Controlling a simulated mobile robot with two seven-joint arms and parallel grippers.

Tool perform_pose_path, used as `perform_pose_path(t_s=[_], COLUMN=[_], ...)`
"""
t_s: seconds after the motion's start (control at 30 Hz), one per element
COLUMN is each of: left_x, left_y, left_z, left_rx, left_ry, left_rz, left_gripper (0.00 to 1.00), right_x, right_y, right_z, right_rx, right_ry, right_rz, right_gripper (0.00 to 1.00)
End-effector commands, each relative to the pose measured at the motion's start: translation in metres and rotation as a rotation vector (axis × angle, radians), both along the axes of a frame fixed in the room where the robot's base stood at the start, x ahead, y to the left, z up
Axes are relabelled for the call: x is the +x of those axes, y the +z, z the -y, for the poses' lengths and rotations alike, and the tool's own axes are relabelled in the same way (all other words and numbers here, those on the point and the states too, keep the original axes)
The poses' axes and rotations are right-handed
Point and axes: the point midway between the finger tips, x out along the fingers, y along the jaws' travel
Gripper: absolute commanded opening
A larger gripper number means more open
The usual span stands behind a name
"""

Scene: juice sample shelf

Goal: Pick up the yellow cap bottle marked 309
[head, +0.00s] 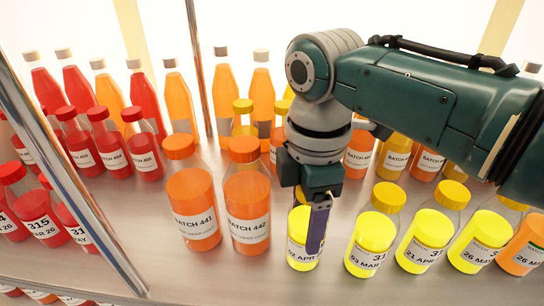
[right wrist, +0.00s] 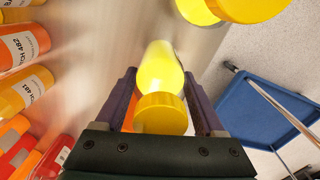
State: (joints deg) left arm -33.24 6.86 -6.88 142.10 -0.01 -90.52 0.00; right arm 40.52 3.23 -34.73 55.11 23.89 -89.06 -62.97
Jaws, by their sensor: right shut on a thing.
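My right gripper (head: 312,225) comes down from above and is shut on a yellow cap bottle (head: 300,252) in the front row. Its label reads "02 APR", but the number is hidden behind a finger, so I cannot read whether it is 309. In the right wrist view the yellow cap (right wrist: 161,113) and bright yellow body (right wrist: 160,66) lie between the two purple fingers. I cannot tell whether its base touches the shelf. My left gripper is not in view.
Two orange bottles, batch 441 (head: 193,208) and batch 442 (head: 246,211), stand to the left. Yellow bottles (head: 372,244) stand close on the right. Taller orange bottles (head: 222,90) stand behind. A blue cart (right wrist: 262,118) is beyond the shelf.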

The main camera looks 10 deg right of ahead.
Motion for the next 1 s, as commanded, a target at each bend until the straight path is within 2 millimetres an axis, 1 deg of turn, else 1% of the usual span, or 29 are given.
perform_pose_path(t_s=[0.03,0.07,0.4,0.63,0.73,0.87,1.0], left_x=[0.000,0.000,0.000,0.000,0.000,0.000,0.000], left_y=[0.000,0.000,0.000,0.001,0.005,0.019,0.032], left_z=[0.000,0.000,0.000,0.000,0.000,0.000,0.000], left_rx=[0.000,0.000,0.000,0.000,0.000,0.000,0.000], left_ry=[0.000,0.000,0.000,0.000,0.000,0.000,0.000], left_rz=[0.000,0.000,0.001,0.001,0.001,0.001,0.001], left_gripper=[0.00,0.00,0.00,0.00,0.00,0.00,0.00], right_x=[0.000,0.000,0.000,0.000,0.001,0.001,0.001], right_y=[0.000,0.000,0.000,0.001,0.008,0.033,0.064], right_z=[0.000,0.000,0.000,0.000,0.000,0.000,0.000], right_rx=[0.000,0.000,0.000,0.000,0.001,0.001,0.001], right_ry=[0.000,0.000,0.000,0.000,0.000,0.001,0.000], right_rz=[0.000,0.000,0.000,0.001,0.002,0.003,0.005], right_gripper=[0.41,0.38,0.00,0.00,0.00,0.00,0.00])
